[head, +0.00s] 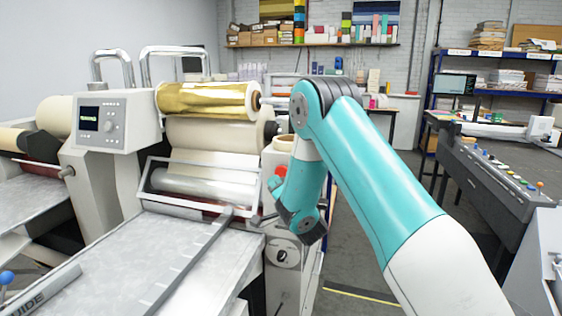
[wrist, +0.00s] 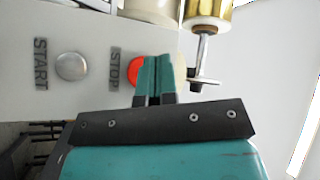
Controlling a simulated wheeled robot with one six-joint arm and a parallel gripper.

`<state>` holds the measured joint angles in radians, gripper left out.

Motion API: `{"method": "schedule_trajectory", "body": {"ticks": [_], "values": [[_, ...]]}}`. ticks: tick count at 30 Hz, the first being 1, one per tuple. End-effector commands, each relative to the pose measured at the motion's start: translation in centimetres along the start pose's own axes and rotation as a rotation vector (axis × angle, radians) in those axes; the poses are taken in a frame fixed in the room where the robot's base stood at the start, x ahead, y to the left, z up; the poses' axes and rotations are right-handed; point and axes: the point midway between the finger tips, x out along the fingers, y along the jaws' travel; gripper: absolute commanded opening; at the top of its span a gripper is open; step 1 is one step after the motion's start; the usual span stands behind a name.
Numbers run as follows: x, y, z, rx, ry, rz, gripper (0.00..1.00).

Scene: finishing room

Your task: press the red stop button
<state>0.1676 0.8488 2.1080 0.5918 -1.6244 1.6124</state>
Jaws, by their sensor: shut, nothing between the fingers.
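The red stop button (wrist: 134,73) is on the pale machine panel in the wrist view, beside the word STOP. My gripper (wrist: 155,60) is shut and empty. Its teal fingertips lie just right of the button in that view and hide its right part. I cannot tell whether they touch it. In the head view, a red spot (head: 281,171) shows on the machine's right end beside my teal arm, and it may be this button.
A silver START button (wrist: 71,66) is left of the STOP label. A metal roller shaft with a handle (wrist: 203,83) is close to the fingers on the right. The laminating machine's gold roll (head: 205,100) is above. A dark control console (head: 490,175) stands at the right, across open floor.

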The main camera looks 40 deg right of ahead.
Motion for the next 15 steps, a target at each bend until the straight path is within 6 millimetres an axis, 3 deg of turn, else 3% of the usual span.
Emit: {"method": "schedule_trajectory", "body": {"ticks": [15], "values": [[1.3, 1.0, -1.0, -0.001, -0.002, -0.001, 0.0]]}}
